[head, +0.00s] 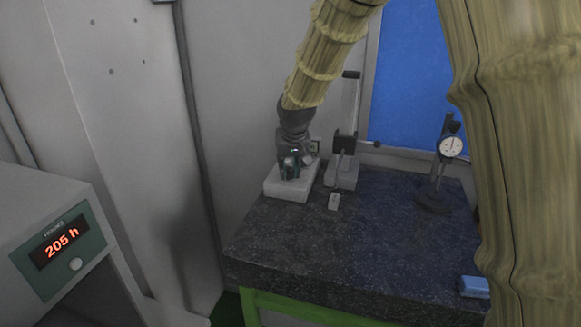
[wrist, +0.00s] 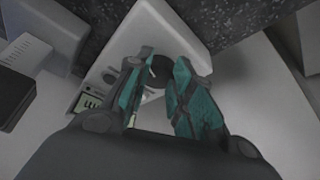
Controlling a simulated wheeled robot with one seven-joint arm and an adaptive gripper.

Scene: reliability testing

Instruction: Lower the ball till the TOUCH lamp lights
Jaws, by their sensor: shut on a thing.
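My gripper (head: 292,164) is over the white block-shaped tester (head: 287,186) at the back left of the dark stone table. In the wrist view its teal-padded fingers (wrist: 158,82) close toward each other over the tester's top (wrist: 165,35). A dark rounded shape shows between and just beyond the fingertips; I cannot tell whether it is the ball or part of the tester. The gap under the fingers is too small to judge contact. A small greenish display (wrist: 90,101) sits beside the left finger. I cannot make out a lit TOUCH lamp.
A dial gauge stand (head: 434,190) is farther right, a blue box (head: 474,287) near the front. The table's middle is clear.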

